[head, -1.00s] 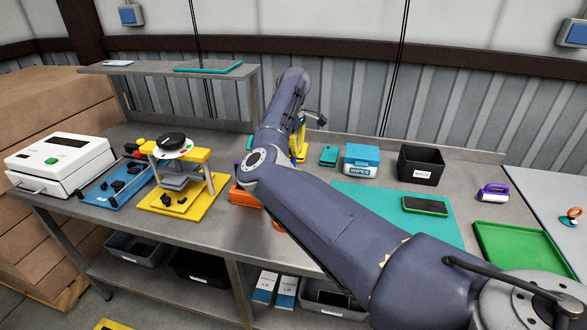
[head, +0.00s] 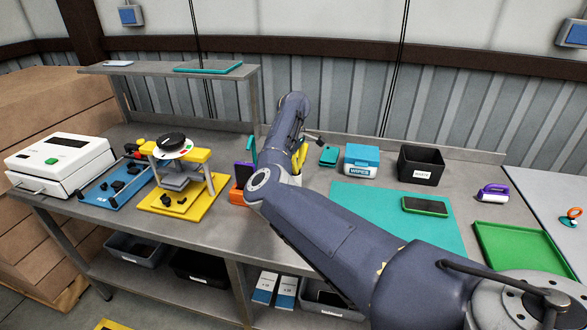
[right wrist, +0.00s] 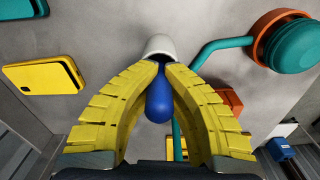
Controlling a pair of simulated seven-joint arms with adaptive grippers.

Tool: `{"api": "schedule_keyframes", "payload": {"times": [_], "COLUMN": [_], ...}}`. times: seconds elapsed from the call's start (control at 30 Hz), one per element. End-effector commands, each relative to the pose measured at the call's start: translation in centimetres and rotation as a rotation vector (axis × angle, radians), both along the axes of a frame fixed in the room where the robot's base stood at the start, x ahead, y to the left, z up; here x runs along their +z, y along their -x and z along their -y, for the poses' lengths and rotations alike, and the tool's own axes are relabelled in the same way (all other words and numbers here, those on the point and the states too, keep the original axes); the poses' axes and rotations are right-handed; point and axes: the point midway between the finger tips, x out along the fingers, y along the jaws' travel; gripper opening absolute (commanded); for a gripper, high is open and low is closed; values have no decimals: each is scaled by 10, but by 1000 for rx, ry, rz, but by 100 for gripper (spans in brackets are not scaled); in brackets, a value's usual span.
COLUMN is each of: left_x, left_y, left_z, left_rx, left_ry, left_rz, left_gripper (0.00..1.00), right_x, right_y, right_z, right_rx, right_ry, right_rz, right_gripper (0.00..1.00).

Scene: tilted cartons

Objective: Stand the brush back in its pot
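The brush shows in the right wrist view as a rounded blue handle (right wrist: 158,103) between my right gripper's yellow fingers. Those fingers (right wrist: 160,66) close together around the handle. The white pot (right wrist: 160,46) lies just beyond the fingertips, in line with the brush. The brush's far end is hidden by the fingertips and pot rim, so I cannot tell how deep it reaches. In the head view, my right gripper (head: 300,157) is above the white pot (head: 296,180), partly hidden by my arm. My left gripper is not in view.
A teal lamp (head: 251,150) and an orange stand with a purple phone (head: 243,174) are close left of the pot. The teal mat (head: 385,205) is mostly free.

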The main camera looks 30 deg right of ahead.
Motion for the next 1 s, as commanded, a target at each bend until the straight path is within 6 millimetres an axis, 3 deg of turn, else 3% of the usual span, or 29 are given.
{"api": "schedule_keyframes", "payload": {"times": [0.23,0.43,0.77,1.0], "left_x": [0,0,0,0], "left_y": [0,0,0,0], "left_z": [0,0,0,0], "left_rx": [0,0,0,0], "left_ry": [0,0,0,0], "left_rz": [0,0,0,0], "left_gripper": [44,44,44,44], "right_x": [-3,-3,0,31], "right_y": [0,0,0,-1], "right_z": [0,0,0,0], "right_rx": [1,1,0,0], "right_ry": [0,0,0,1], "right_rz": [0,0,0,3], "right_gripper": [0,26,27,27]}}
